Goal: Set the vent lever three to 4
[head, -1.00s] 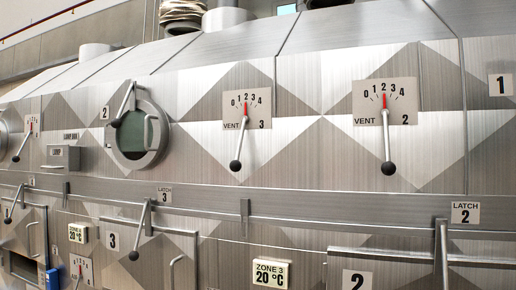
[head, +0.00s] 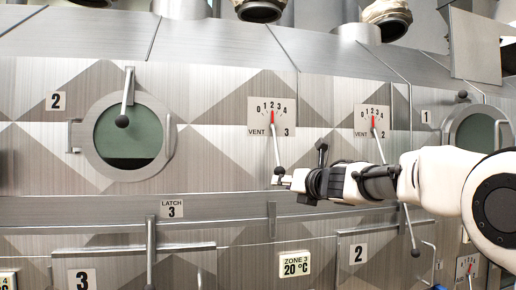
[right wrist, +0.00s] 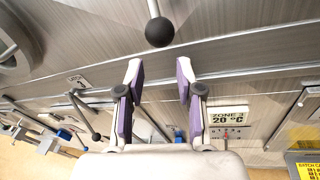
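The vent lever three (head: 276,148) hangs down from its plate (head: 256,104) marked VENT 3, with a scale from 0 to 4. Its red pointer stands near 2. The lever's dark ball knob (head: 279,171) is at the tips of my right gripper (head: 284,181) in the head view. In the right wrist view the knob (right wrist: 158,32) lies ahead of the two fingertips and in line with the gap between them. My right gripper (right wrist: 160,72) is open, with nothing between its fingers. My left gripper is out of view.
The vent 2 plate (head: 371,118) and its lever are right of vent 3, partly behind my right arm. A round window (head: 128,135) with a handle is to the left. A horizontal rail (head: 215,222) and the latch 3 lever (head: 151,240) are below.

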